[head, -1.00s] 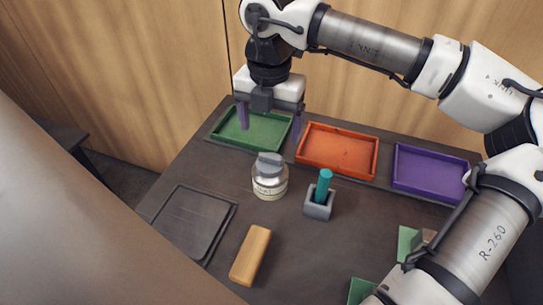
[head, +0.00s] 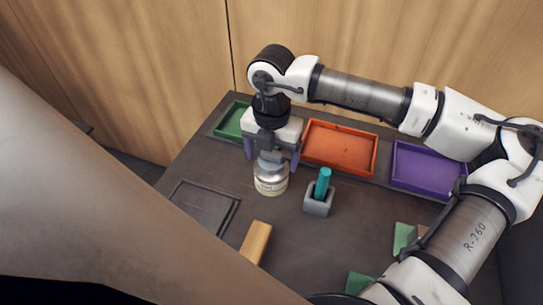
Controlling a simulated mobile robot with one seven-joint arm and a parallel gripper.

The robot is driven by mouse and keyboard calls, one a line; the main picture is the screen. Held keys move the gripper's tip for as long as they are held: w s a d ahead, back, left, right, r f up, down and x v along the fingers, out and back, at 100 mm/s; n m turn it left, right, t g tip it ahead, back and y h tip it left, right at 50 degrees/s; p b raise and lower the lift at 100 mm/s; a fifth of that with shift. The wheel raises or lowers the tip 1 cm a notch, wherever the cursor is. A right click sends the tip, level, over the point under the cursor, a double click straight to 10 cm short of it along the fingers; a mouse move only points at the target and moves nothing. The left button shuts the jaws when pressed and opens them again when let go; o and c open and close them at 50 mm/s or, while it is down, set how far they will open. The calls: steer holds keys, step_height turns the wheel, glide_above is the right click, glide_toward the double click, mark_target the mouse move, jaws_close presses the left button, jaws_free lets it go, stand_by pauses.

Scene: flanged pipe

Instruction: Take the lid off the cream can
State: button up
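The cream can (head: 271,181) is a small pale jar with a printed label, upright on the dark table left of the middle. Its grey lid (head: 270,158) is on top, partly hidden by my gripper. My gripper (head: 272,163) is directly above the can, pointing down. Its two purple fingers are spread apart, one on each side of the lid, with visible space between them. I cannot tell from this view whether either finger touches the lid.
A grey block with a teal peg (head: 322,186) stands close right of the can. Green (head: 229,120), orange (head: 339,147) and purple (head: 428,167) trays line the back. A wooden block (head: 255,242) and a dark square plate (head: 203,207) lie in front. Green pieces (head: 404,238) lie at right.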

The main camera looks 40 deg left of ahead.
steer(key=c, duration=1)
steer(key=shift+o, duration=0.2)
steer(key=shift+r, duration=0.1)
